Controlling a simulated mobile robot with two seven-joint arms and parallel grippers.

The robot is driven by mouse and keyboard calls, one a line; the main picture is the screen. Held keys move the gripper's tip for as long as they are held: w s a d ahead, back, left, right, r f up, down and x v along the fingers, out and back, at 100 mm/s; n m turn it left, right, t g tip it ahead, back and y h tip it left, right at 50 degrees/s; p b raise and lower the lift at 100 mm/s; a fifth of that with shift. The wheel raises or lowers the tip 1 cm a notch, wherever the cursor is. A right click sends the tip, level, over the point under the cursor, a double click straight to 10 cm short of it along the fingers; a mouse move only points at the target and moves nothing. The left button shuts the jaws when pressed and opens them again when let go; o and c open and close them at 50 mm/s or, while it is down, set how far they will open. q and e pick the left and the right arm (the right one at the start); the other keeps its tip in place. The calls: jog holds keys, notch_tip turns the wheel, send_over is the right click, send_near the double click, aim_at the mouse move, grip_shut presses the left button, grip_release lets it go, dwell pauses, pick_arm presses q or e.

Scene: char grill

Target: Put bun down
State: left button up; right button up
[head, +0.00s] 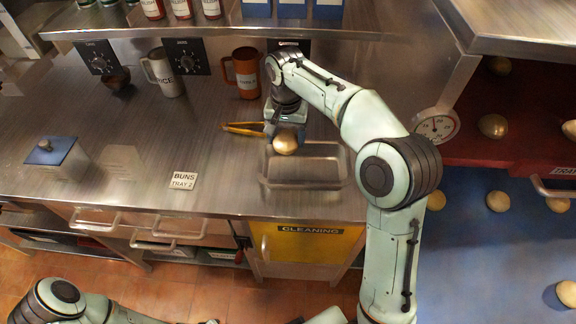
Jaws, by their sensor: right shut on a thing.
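A round golden bun (286,145) is held in my right gripper (285,134). The gripper points down and is shut on the bun at the back left part of a shallow metal tray (308,172). I cannot tell whether the bun touches the tray floor. The rest of the tray looks empty. My left arm shows only at the bottom left, and its gripper is not in view.
Yellow-handled tongs (243,129) lie left of the tray. A buns sign (183,181) and a blue-lidded container (50,152) stand further left. An orange jug (246,74) and a white jug (163,73) stand behind. More buns (493,126) sit on trays at right.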

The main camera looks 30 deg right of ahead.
send_over(286, 171)
notch_tip(286, 171, down, 7)
jog(key=shift+r+b, duration=0.1)
jog(key=shift+b, duration=0.25)
pick_arm(q)
jog(key=shift+s+f+b, duration=0.2)
jog(key=shift+s+f, duration=0.15)
jog(key=shift+f, duration=0.25)
jog(key=shift+s+f+b, duration=0.15)
jog(key=shift+s+f, duration=0.2)
jog(key=shift+f, duration=0.2)
pick_arm(e)
jog(key=shift+f, duration=2.9)
pick_arm(q)
jog(key=shift+f, duration=0.1)
pick_arm(e)
jog(key=shift+f, duration=0.15)
jog(key=o, duration=0.7)
jog(key=shift+c, duration=0.2)
jog(key=shift+o, duration=0.4)
jog(key=shift+r, duration=0.3)
notch_tip(286, 171, up, 12)
jog(key=shift+f+p, duration=0.15)
jog(key=shift+p, duration=0.75)
pick_arm(q)
jog(key=shift+w+r, duration=0.9)
jog(key=shift+r, duration=0.3)
